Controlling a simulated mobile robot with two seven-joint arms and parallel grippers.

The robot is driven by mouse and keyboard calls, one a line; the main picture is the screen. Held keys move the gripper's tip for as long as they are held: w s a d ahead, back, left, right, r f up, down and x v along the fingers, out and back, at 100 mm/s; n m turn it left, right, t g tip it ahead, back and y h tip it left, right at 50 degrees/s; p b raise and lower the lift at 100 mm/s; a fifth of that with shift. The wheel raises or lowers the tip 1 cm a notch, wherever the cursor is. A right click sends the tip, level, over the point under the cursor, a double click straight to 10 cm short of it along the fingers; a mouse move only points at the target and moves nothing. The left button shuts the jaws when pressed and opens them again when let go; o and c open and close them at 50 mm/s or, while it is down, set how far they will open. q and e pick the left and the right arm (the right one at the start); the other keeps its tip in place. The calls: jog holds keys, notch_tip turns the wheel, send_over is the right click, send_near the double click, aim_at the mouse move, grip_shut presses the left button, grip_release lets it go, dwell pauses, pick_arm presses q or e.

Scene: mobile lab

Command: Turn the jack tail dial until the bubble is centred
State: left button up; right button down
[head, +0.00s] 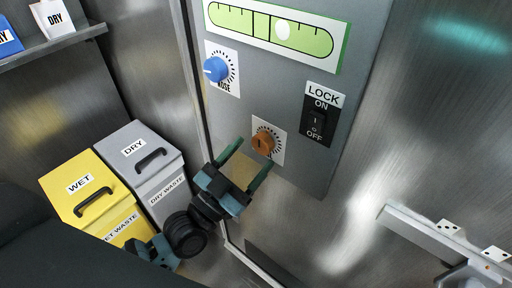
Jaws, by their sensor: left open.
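The brown dial (263,141) is on a white scale plate low on the grey panel (270,85); its label is not readable, so I take it as the tail dial. My left gripper (256,152) is open, its two green fingers reaching up to the lower left of the dial, one tip to each side. I cannot tell whether they touch it. The green level vial (233,19) is at the panel's top. Its white bubble (282,29) sits right of the black centre marks. My right gripper is not in view.
A blue dial marked NOSE (215,69) is above the brown one. A black LOCK switch (317,126) is to its right; its setting is unclear. Yellow WET (62,184) and grey DRY (128,136) bins stand at left. A metal rail (425,232) is at lower right.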

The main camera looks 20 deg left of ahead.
aim_at(263, 143)
pick_arm(q)
jog(key=shift+x, duration=1.35)
jog(key=shift+c, duration=0.4)
jog(key=c, duration=0.9)
